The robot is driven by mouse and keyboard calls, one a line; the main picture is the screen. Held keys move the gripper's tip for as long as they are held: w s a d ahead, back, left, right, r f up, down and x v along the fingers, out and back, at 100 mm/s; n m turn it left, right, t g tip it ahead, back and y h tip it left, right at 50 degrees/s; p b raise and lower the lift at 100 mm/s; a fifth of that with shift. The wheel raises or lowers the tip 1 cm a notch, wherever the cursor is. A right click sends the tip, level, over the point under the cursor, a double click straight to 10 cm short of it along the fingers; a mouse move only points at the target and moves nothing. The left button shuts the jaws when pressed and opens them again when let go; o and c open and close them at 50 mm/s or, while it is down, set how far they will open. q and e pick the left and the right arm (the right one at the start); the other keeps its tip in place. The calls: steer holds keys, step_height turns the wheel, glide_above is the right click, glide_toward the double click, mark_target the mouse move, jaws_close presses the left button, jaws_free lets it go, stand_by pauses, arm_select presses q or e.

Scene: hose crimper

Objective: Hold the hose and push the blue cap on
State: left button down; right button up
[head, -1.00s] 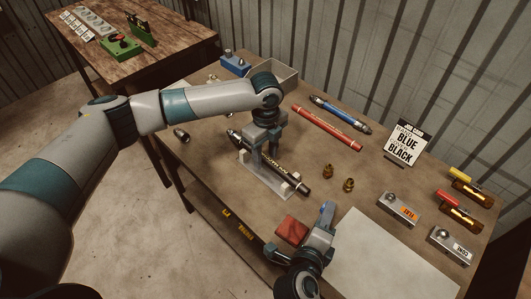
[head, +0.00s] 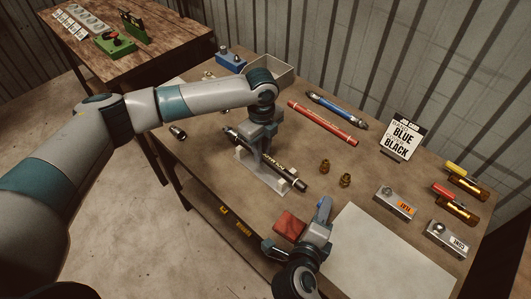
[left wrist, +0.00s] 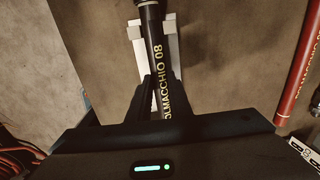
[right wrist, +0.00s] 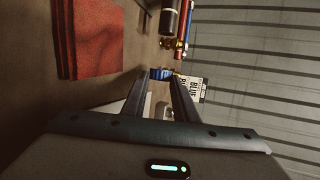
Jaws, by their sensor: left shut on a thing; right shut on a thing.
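The black hose (head: 291,178) with gold lettering lies in a white cradle (head: 264,186) near the table's front edge. It also shows in the left wrist view (left wrist: 156,48). My left gripper (head: 254,153) comes down from above and is shut on the hose, towards its far-left part. My right gripper (head: 321,212) is low at the front of the table, right of the red cloth, apart from the hose. In the right wrist view its fingers (right wrist: 162,82) are shut on the small blue cap (right wrist: 161,73). The cap is not clear in the head view.
The red cloth (head: 289,225) lies beside my right gripper. Two brass fittings (head: 345,180), a red hose (head: 322,123), a blue hose (head: 337,111) and a sign (head: 403,138) stand or lie farther back. A white sheet (head: 385,255) covers the front right.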

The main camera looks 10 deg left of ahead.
steer(key=shift+a, duration=0.1)
steer(key=shift+w+a, duration=0.6)
steer(key=shift+a, duration=0.3)
steer(key=shift+w+a, duration=0.6)
steer(key=shift+a, duration=0.25)
steer(key=shift+w+a+r, duration=0.1)
steer(key=shift+w+a, duration=0.6)
steer(key=shift+a, duration=0.35)
stand_by(1.2)
steer(key=o, duration=1.1)
steer(key=shift+c, duration=0.2)
steer(key=shift+s, duration=0.1)
